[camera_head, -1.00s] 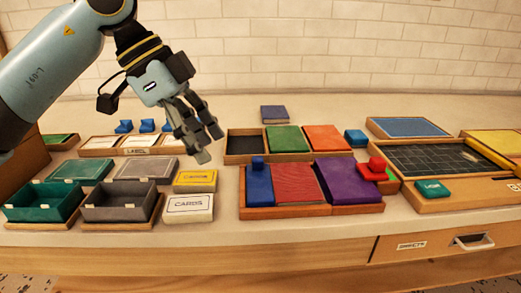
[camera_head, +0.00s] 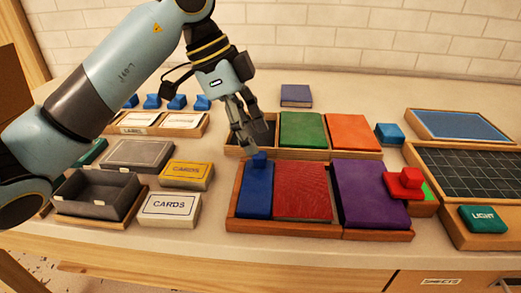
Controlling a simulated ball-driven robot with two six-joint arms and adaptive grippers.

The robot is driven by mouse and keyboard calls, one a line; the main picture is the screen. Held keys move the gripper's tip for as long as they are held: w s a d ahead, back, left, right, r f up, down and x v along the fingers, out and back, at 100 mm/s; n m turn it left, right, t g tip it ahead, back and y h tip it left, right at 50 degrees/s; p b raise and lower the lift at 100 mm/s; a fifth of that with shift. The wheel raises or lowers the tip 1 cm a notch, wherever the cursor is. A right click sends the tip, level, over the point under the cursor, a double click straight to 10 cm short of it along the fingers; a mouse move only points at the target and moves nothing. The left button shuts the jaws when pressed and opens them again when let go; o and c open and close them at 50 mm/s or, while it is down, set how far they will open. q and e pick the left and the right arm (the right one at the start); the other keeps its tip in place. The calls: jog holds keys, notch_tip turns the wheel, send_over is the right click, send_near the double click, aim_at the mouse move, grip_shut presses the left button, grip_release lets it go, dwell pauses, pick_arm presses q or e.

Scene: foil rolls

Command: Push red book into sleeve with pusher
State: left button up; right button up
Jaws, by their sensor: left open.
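A red book (camera_head: 302,192) lies flat in the front wooden tray (camera_head: 275,227). A blue block with a round knob (camera_head: 256,192), which looks like the pusher, lies against its left side. A purple piece (camera_head: 371,194), perhaps the sleeve, lies to the right of the red book; no opening is visible. A red block with a knob (camera_head: 404,183) is at the tray's right end. My left gripper (camera_head: 250,134) is open and empty, fingers down, just above and behind the blue knob. I cannot tell if it touches it. My right gripper is not in view.
Behind the tray is another tray with green (camera_head: 302,130) and orange (camera_head: 350,132) pieces and a dark empty slot. Cards boxes (camera_head: 170,205) and a grey open box (camera_head: 97,194) stand left. A chalkboard tray (camera_head: 463,172) is at right.

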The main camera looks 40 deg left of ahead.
aim_at(261, 154)
pick_arm(q)
jog(key=x, duration=0.4)
jog(key=shift+f, duration=0.1)
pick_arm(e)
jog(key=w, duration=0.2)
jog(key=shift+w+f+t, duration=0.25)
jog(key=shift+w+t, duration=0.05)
pick_arm(q)
jog(key=c, duration=0.4)
grip_shut()
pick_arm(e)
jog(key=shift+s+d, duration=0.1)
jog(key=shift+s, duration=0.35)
